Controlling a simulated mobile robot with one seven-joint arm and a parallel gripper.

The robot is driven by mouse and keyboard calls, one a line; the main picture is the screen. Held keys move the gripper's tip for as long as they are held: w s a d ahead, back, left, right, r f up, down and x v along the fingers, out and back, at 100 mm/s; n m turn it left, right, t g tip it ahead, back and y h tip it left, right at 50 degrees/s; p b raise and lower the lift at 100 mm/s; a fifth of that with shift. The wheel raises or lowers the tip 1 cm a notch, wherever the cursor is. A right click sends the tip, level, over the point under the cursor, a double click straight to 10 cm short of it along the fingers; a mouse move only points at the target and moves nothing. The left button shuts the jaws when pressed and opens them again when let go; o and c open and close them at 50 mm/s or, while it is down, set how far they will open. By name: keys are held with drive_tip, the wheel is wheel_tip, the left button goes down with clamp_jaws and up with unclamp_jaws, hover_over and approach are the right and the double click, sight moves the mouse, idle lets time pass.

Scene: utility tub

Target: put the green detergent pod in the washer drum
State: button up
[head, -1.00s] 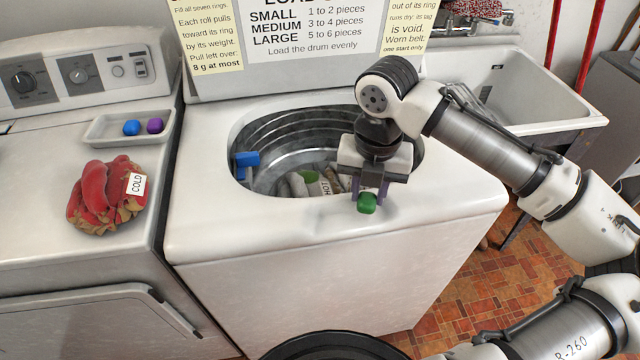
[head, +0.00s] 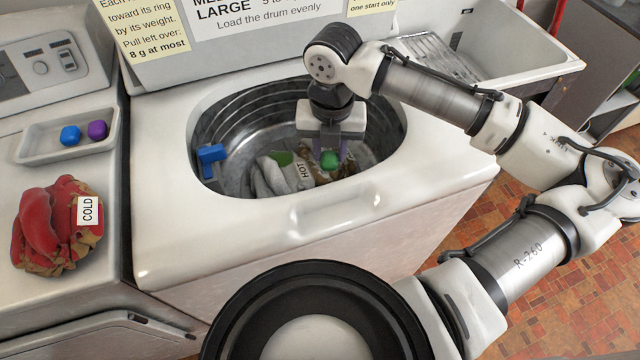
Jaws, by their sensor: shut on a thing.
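The green detergent pod (head: 329,160) is held between the fingers of my gripper (head: 328,150), which is shut on it. My gripper points down over the opening of the washer drum (head: 265,115). From this angle the pod shows in front of the drum's inside, above the cloth lying there; its exact height cannot be told. The drum is open at the top, with ribbed grey walls.
Grey-white laundry with a HOT tag (head: 305,171) lies in the drum. A blue piece (head: 211,158) sits at the drum's left rim. On the left machine, a tray (head: 35,150) holds a blue pod (head: 70,135) and a purple pod (head: 97,130); a red bundle tagged COLD (head: 55,225) lies nearer.

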wheel_tip(320, 180, down, 15)
drive_tip(key=shift+f+p, duration=0.2)
drive_tip(key=shift+p, duration=0.15)
drive_tip(key=shift+f+b, duration=0.3)
drive_tip(key=shift+f, duration=0.3)
drive_tip(key=o, duration=1)
drive_tip(key=shift+c, duration=0.2)
wheel_tip(320, 180, up, 13)
drive_tip(key=shift+r, duration=0.15)
